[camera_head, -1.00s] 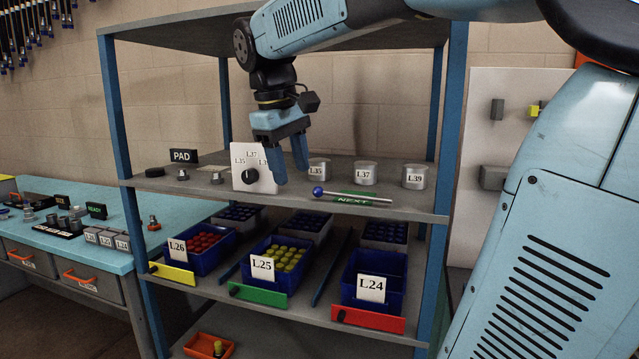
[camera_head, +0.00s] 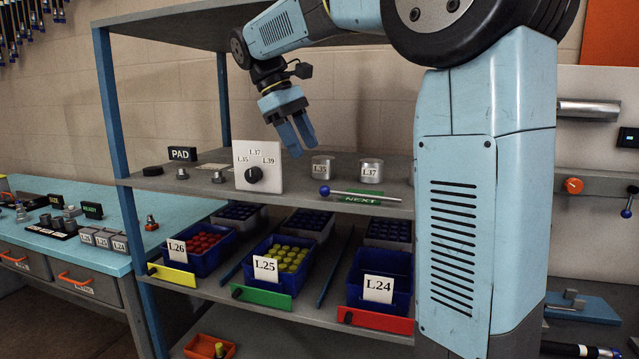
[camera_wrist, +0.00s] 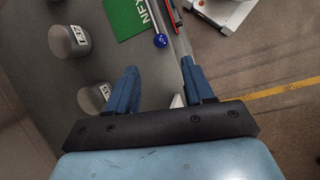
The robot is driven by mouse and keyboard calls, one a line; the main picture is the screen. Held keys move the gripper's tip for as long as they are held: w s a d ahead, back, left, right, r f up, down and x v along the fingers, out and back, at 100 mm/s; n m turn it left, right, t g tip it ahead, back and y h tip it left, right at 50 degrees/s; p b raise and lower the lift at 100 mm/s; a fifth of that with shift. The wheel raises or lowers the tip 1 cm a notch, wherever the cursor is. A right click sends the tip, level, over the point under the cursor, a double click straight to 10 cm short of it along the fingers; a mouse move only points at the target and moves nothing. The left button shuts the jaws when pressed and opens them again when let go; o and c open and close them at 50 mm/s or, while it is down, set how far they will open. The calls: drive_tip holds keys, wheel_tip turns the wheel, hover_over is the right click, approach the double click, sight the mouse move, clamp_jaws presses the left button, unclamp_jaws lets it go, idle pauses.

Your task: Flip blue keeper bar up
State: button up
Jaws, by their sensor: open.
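A thin metal bar with a blue ball end (camera_head: 324,190) lies flat across the green NEXT plate (camera_head: 358,199) on the upper shelf. In the wrist view the blue ball (camera_wrist: 160,40) shows beyond my fingertips, beside the green plate (camera_wrist: 128,14). A lever with a blue knob (camera_head: 627,212) hangs on the wall panel at the far right. I cannot tell which of these is the keeper bar. My gripper (camera_head: 303,150) is open and empty above the shelf, between the dial box and the L35 can. The wrist view also shows it open (camera_wrist: 162,85).
The dial box (camera_head: 256,176) and cans L35 (camera_head: 323,167) and L37 (camera_head: 369,171) stand on the upper shelf. Blue bins sit on the shelf below. My large arm link hides the shelf's right end. A blue block (camera_head: 582,308) lies low at right.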

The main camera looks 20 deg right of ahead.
drive_tip(key=x, duration=1)
clamp_jaws()
idle(0.4)
